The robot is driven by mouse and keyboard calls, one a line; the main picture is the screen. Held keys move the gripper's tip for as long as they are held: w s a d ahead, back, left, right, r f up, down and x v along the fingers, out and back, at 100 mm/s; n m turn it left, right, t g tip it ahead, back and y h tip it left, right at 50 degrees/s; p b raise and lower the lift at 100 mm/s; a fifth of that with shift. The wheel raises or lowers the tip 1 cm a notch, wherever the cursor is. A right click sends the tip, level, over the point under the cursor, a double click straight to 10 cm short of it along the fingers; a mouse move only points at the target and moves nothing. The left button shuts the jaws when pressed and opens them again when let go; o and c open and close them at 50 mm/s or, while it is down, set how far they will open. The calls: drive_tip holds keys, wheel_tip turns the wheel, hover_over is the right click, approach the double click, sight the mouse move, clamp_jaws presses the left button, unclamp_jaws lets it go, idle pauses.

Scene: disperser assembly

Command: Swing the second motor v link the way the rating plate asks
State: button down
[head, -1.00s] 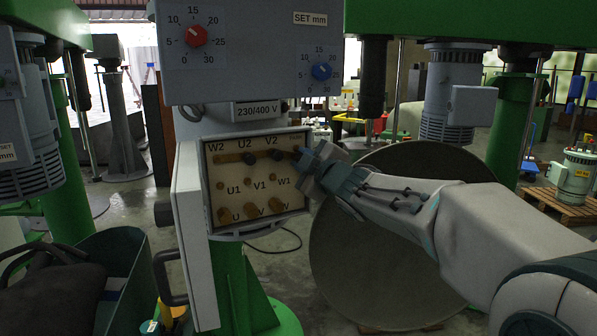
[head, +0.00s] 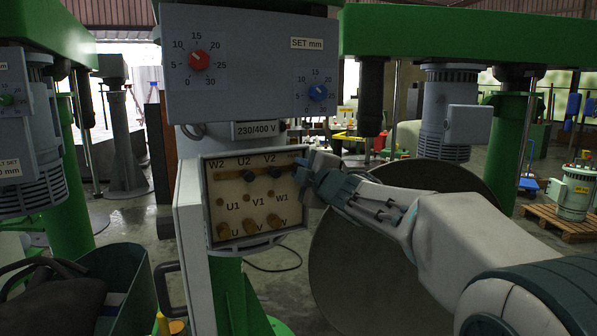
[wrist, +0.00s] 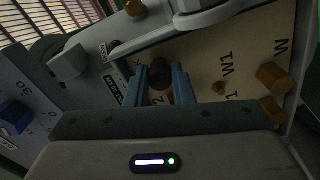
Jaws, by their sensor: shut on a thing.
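The open terminal box (head: 204,215) shows a pale board marked W2, U2, V2 above U1, V1, W1. A brass link bar (head: 232,177) runs along the top row, with dark knobs (head: 248,176) on it. Brass posts (head: 250,226) stand along the bottom row. My gripper (head: 306,166) is at the right end of the top row and hides that end. In the wrist view its blue fingers (wrist: 161,86) are shut around a dark knob (wrist: 158,70) at the board. Which link it belongs to is hard to tell. A plate (head: 258,129) above reads 230/400 V.
A grey panel (head: 240,95) with red and blue dials overhangs the box. The box's open door (head: 190,262) hangs at its left. A large round disc (head: 345,260) stands behind my arm. A dark green bin (head: 140,290) is at the lower left.

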drive_tip(key=c, duration=1.3)
unclamp_jaws()
drive_tip(key=shift+o, duration=0.2)
drive_tip(key=v, duration=1.3)
drive_tip(key=shift+s+d+b, duration=0.2)
drive_tip(key=shift+s+b, duration=0.1)
drive_tip(key=shift+s, duration=0.05)
drive_tip(key=shift+r, duration=0.1)
